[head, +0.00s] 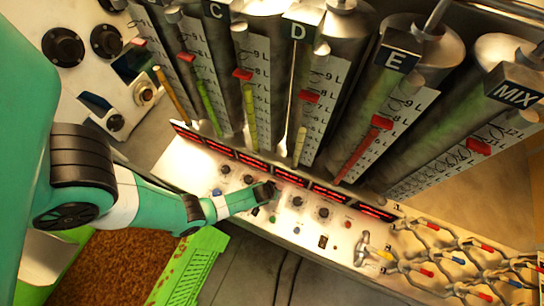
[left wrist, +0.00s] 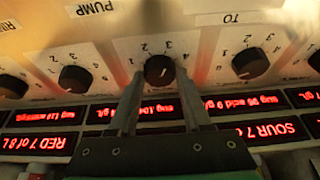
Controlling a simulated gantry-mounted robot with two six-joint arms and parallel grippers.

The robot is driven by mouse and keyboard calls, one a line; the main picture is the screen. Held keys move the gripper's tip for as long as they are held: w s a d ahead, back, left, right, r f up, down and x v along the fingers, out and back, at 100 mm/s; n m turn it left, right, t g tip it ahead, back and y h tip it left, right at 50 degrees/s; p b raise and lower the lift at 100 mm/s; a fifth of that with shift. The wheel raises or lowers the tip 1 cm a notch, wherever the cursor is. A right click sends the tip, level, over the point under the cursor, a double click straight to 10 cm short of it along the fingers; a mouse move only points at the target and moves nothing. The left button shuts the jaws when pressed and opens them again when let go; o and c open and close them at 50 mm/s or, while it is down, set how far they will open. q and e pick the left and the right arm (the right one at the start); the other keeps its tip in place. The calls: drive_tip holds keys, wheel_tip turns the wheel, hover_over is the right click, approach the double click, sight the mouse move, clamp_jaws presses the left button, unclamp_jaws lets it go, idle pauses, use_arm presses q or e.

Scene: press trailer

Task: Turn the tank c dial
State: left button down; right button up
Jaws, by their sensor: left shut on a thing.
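My left gripper (head: 266,192) reaches in from the left to the control panel (head: 190,165) below the tanks. In the left wrist view its two fingers close on either side of a black round dial (left wrist: 160,69), gripping it. The dial has a pale pointer line and a scale from 1 to 4 around it. I cannot read a tank name on this dial. In that view the gripper covers the held dial. My right gripper is not in view.
Similar black dials stand close on both sides, one at left (left wrist: 75,79) and one at right (left wrist: 250,62). Red displays (left wrist: 160,109) run along the panel. Metal pipes with coloured valve handles (head: 430,255) lie at right. A green crate of brown granules (head: 200,265) is below.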

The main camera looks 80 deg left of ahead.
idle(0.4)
use_arm(q)
drive_tip(key=shift+c, duration=1.7)
unclamp_jaws()
